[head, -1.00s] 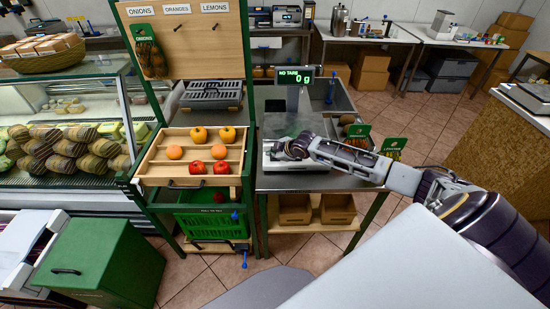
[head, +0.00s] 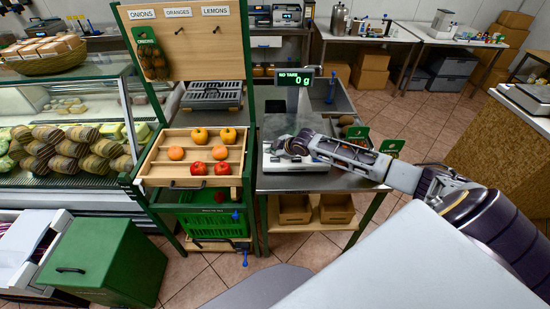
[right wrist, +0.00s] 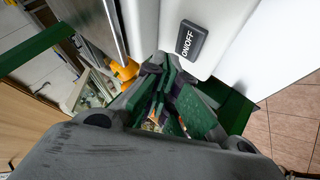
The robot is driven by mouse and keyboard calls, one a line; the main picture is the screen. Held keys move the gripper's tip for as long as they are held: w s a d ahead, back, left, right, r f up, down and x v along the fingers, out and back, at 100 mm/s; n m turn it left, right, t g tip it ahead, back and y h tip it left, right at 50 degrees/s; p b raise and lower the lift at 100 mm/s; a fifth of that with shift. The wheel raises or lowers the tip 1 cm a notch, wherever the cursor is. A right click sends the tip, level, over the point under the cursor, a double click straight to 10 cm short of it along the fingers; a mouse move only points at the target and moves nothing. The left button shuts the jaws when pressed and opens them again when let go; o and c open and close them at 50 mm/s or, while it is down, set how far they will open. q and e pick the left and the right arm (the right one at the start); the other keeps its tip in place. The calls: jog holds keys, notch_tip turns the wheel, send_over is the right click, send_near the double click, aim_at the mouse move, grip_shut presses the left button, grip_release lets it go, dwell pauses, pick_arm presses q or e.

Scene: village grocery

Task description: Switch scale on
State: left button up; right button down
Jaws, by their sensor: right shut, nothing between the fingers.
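The scale (head: 296,166) stands on the metal counter, with a display (head: 295,78) on a post behind it. The display is lit green and reads "NO TARE" and "0 g". My right gripper (head: 283,147) is shut and empty at the left front part of the scale. In the right wrist view, a dark ON/OFF button (right wrist: 190,40) sits on the scale's pale side (right wrist: 225,30), just beyond my shut fingertips (right wrist: 170,72). The button looks uncovered; I cannot tell whether a finger touches the scale. My left gripper is not in view.
Left of the scale, a wooden tray (head: 151,180) on a green stand holds tomatoes and oranges. The tiled floor is clear at the right.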

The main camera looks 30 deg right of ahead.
aim_at(274, 160)
notch_tip(274, 160, up, 2)
jog(key=shift+r+p, duration=0.1)
jog(key=shift+p, duration=0.6)
notch_tip(274, 160, up, 2)
jog(key=shift+r+p, duration=0.25)
jog(key=shift+p, duration=0.35)
jog(key=shift+d, duration=0.15)
